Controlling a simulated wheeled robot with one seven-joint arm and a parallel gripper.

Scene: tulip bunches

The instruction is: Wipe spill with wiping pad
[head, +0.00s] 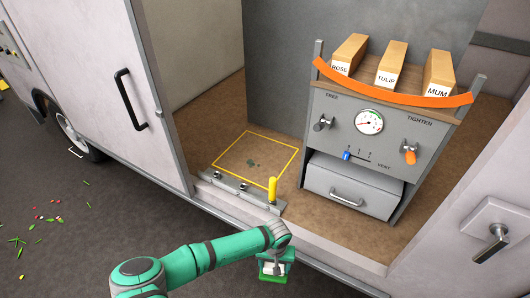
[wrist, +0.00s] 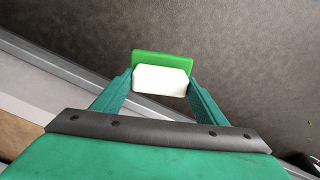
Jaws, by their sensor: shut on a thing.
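My gripper (head: 276,258) is at the end of my green arm, outside the van's open doorway, low in the head view. It is shut on the wiping pad, a white block with a green plate (wrist: 162,58), held between the two fingers in the wrist view. In the head view the pad (head: 272,278) shows only in part below the gripper. The spill (head: 252,163) is a small dark greenish patch on the brown van floor, inside a yellow outlined square. The pad is apart from the spill, in front of the door sill.
A grey rail with a yellow upright handle (head: 272,189) lies along the front of the yellow square. A grey cabinet (head: 358,150) with a gauge, knobs and drawer stands to the right, with labelled wooden blocks on top. Petals and leaves (head: 38,220) litter the ground at left.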

